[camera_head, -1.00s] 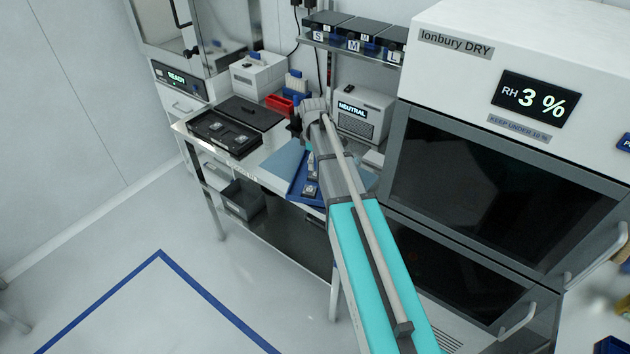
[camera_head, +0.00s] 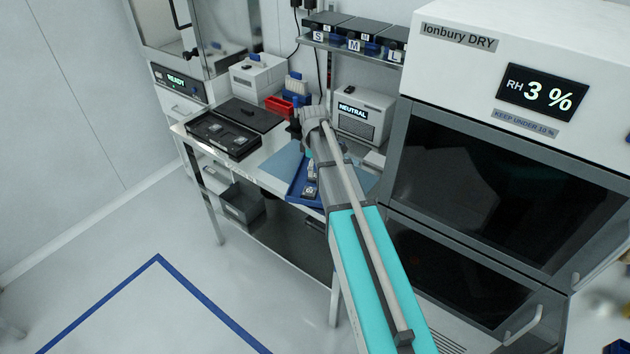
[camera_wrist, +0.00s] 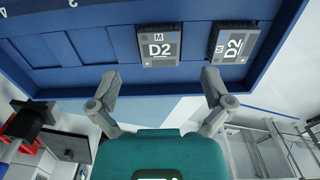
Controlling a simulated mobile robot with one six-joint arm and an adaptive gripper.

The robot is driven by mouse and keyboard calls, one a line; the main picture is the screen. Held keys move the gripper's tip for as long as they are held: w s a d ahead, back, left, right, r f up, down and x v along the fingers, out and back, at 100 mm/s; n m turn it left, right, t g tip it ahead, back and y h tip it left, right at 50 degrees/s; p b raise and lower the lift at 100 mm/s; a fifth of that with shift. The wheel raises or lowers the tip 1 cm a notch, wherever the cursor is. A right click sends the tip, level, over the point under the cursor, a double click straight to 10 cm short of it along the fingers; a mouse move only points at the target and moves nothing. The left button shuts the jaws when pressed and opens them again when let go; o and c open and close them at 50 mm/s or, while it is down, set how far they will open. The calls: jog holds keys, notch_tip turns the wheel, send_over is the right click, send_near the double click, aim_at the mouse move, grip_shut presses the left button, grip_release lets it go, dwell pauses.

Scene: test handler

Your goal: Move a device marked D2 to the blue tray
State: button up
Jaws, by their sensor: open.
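In the wrist view a grey device marked D2 (camera_wrist: 158,44) sits in a pocket of the blue tray (camera_wrist: 70,78).
A black tray (camera_head: 224,134) with devices lies on the left of the bench. A red bin (camera_head: 279,106), a box reading NEUTRAL (camera_head: 352,113) and a white machine (camera_head: 257,76) stand at the back. The dry cabinet (camera_head: 455,180) rises close to the right of my arm.

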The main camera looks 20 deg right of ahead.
jog(key=shift+f+b, duration=1.45)
jog(key=shift+f, duration=0.25)
jog(key=shift+c, duration=0.3)
jog(key=c, duration=1.3)
jog(key=shift+o, duration=0.2)
jog(key=shift+r, duration=0.15)
notch_tip(320, 180, up, 2)
jog(key=p, duration=0.2)
jog(key=shift+r+p, duration=0.25)
jog(key=shift+p, duration=0.15)
jog(key=s+a+r+p, duration=0.1)
jog(key=s+r+p, duration=0.9)
jog(key=s, duration=0.4)
jog(key=shift+a+r, duration=0.15)
jog(key=shift+a, duration=0.15)
jog(key=shift+w, duration=0.1)
